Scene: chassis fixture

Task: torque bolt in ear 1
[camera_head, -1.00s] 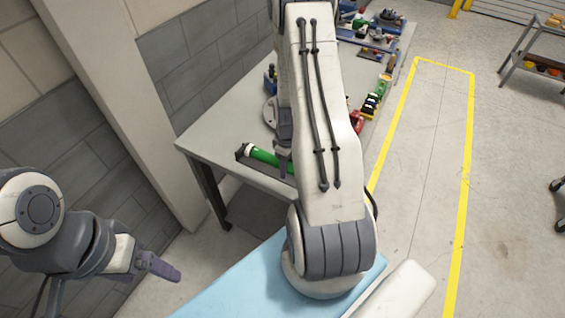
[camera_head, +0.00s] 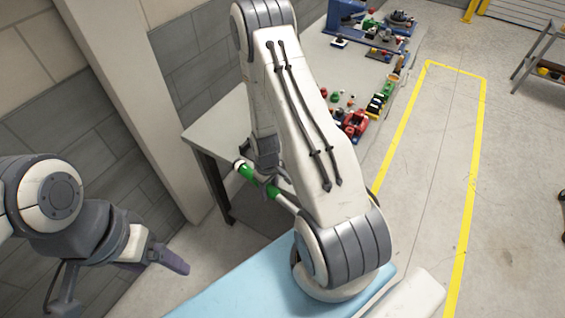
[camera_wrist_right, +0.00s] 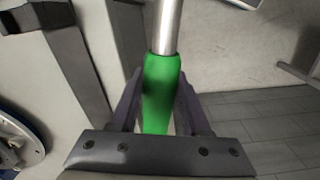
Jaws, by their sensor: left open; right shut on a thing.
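A torque wrench with a green handle (camera_head: 247,172) and a bare metal shaft (camera_head: 287,204) is held in my right gripper (camera_head: 264,184), in front of the table's near edge. The right wrist view shows the green handle (camera_wrist_right: 160,95) between the fingers of my right gripper (camera_wrist_right: 160,100), with the steel shaft (camera_wrist_right: 166,25) running up out of the picture. My left gripper (camera_head: 172,262) is open and empty at lower left, away from the table. Ear 1 and its bolt cannot be made out; my right arm covers part of the table.
The grey table (camera_head: 215,125) runs away to the back. Several small coloured parts and a red item (camera_head: 354,124) lie along its right side, with a blue fixture (camera_head: 345,20) at the far end. A round disc (camera_wrist_right: 20,135) shows at left in the wrist view. A shelf (camera_head: 540,60) stands far right.

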